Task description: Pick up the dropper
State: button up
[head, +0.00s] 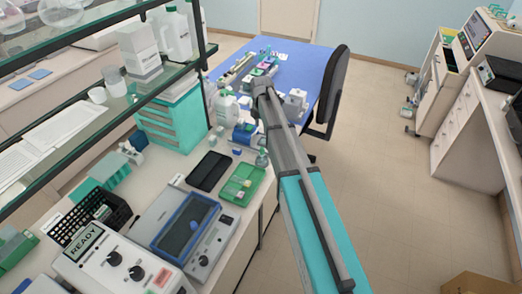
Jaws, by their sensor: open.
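I cannot make out the dropper in the head view; it is either hidden or too small to tell among the small items on the benches. My arm reaches from the bottom right up to the blue-topped table, and its dark far end covers part of the items there. I cannot make out my gripper's fingers.
A blue-topped table (309,65) holds several small items, with a dark chair (336,85) at its right. The near bench carries a green tray (243,184), a black tray (209,171), a blue-framed device (186,226) and a READY device (112,262).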

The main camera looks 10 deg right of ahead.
aim_at(262, 148)
jog(key=shift+w+r, duration=0.15)
jog(key=shift+w, duration=0.1)
dwell(0.3)
notch_tip(262, 148, down, 9)
jog(key=b, duration=0.8)
jog(key=shift+r+b, duration=0.15)
jog(key=shift+b, duration=0.15)
dwell(0.4)
notch_tip(262, 148, down, 5)
jog(key=b, duration=0.5)
jog(key=shift+s+d, duration=0.1)
jog(key=shift+d, duration=0.05)
dwell(0.5)
jog(key=c, duration=0.9)
